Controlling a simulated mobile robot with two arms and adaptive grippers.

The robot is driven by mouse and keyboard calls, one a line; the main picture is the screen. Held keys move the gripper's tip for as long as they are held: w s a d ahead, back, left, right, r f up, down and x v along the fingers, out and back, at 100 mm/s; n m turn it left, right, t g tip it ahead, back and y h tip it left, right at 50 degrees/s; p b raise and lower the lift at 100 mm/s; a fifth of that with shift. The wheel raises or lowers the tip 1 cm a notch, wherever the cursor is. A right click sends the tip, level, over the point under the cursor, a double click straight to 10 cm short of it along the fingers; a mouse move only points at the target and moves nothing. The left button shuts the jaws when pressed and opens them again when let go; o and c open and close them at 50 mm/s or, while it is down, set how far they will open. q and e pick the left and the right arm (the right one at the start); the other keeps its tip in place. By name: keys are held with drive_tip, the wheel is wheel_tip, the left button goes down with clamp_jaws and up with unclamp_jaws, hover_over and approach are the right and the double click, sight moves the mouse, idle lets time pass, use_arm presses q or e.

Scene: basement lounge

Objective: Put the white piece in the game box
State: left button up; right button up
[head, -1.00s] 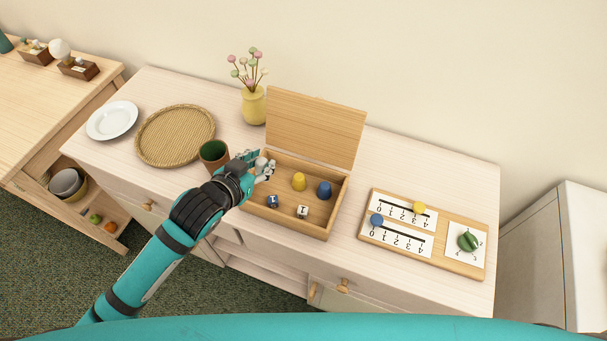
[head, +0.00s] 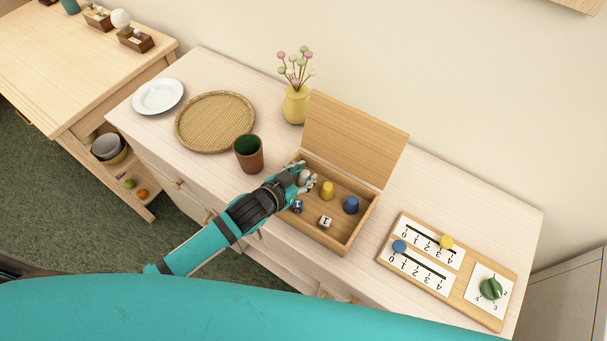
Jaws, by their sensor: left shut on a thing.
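The open wooden game box (head: 345,245) stands on the sideboard with its lid (head: 352,138) raised at the back. Inside it are a yellow piece (head: 327,190), a blue piece (head: 350,205), a white die (head: 325,222) and a dark blue die (head: 298,206). My left gripper (head: 306,182) is shut on the white piece (head: 304,176) at the left end of the box. The fingers partly hide the piece. I cannot tell whether it touches the box floor. My right gripper is not in view.
A brown cup (head: 249,157) stands close to my left gripper. A woven tray (head: 216,122), a white plate (head: 158,96) and a yellow vase (head: 296,104) are further left and back. A score board (head: 455,285) with pegs and a green spinner lies to the right.

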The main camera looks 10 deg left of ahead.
use_arm(q)
drive_tip(key=shift+f, duration=0.2)
drive_tip(key=o, duration=0.7)
drive_tip(key=shift+c, duration=0.2)
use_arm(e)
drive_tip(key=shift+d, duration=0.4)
use_arm(q)
drive_tip(key=b+v, duration=0.1)
drive_tip(key=v, duration=1.1)
drive_tip(key=shift+r, duration=0.1)
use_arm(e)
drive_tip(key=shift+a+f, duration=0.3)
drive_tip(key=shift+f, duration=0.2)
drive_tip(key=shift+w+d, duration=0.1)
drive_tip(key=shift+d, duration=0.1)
